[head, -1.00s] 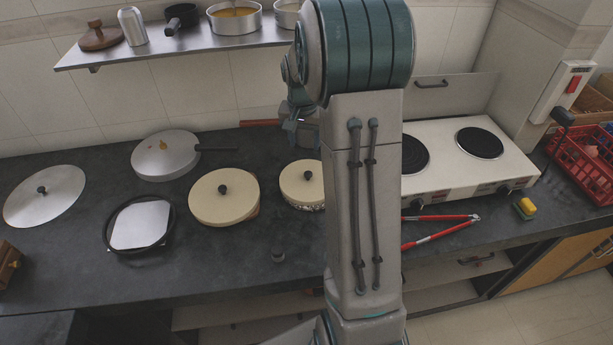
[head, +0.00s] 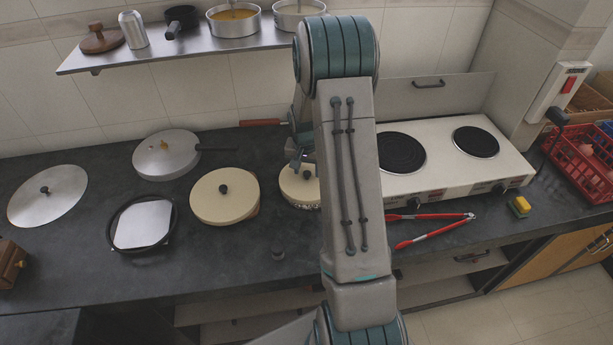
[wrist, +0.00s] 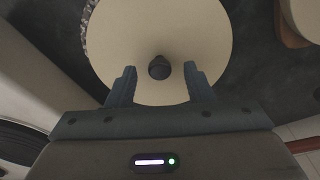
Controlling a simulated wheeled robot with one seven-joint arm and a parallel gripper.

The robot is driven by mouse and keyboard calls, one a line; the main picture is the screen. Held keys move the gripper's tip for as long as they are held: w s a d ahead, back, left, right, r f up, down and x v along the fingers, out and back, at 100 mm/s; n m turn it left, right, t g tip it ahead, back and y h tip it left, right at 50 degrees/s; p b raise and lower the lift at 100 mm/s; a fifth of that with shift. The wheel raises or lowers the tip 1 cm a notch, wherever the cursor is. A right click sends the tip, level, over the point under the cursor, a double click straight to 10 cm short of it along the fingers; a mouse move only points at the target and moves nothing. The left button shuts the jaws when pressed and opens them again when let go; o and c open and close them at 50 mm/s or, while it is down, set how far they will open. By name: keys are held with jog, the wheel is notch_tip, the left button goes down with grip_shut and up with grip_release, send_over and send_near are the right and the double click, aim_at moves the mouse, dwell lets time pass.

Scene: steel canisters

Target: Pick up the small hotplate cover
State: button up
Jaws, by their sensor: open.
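The small hotplate cover (head: 293,196) is a round cream disc on the dark counter, partly hidden behind my arm in the head view. It fills much of the wrist view (wrist: 160,28), with its dark round knob (wrist: 159,67) near the middle. My gripper (wrist: 160,75) is open over the cover, with one finger on each side of the knob and a gap on both sides. In the head view my gripper (head: 301,163) is just above the cover. I cannot tell how far the fingertips are above its surface.
A larger cream cover (head: 222,207) lies just left. Further left are a pan with a pale square (head: 143,226), a lidded pan (head: 166,163) and a metal lid (head: 48,204). A two-plate hotplate (head: 440,168) and red tongs (head: 432,229) are right. A shelf (head: 170,48) hangs above.

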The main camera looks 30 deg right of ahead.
jog(key=shift+f, duration=0.4)
grip_shut()
jog(key=shift+r, duration=0.2)
